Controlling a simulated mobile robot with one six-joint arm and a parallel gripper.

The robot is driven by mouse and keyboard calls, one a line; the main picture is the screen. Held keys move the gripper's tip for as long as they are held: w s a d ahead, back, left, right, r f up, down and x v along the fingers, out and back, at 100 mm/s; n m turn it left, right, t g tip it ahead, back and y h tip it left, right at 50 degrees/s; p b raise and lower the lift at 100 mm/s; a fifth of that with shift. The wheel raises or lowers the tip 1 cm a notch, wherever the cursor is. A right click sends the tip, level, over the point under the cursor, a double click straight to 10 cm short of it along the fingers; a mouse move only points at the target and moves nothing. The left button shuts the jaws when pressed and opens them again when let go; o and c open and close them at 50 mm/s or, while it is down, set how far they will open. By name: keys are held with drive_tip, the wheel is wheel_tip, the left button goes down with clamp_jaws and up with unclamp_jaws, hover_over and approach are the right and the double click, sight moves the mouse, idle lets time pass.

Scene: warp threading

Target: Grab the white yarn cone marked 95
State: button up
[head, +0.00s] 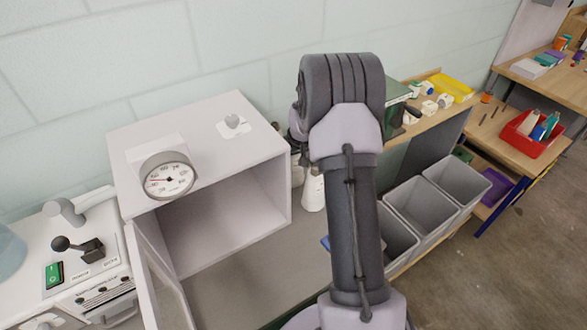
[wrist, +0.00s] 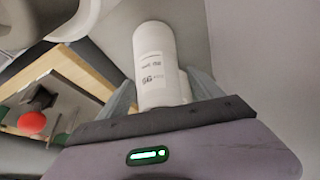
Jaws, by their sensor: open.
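The white yarn cone (wrist: 157,62) stands out in the wrist view, between the two grey fingers of my gripper (wrist: 160,80). Its label appears upside down and seems to read 95. My gripper is open, with one finger on each side of the cone; I cannot tell whether either finger touches it. In the head view, a white cone (head: 313,192) shows partly behind my arm, beside the open grey cabinet. My gripper is hidden there by my arm.
The grey cabinet (head: 205,140) with a dial gauge (head: 168,177) stands close on the left. Grey bins (head: 421,208) stand right of my arm. A wooden bench with a red tray (head: 531,133) is farther right. A red ball (wrist: 32,123) shows in the wrist view.

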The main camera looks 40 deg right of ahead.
clamp_jaws()
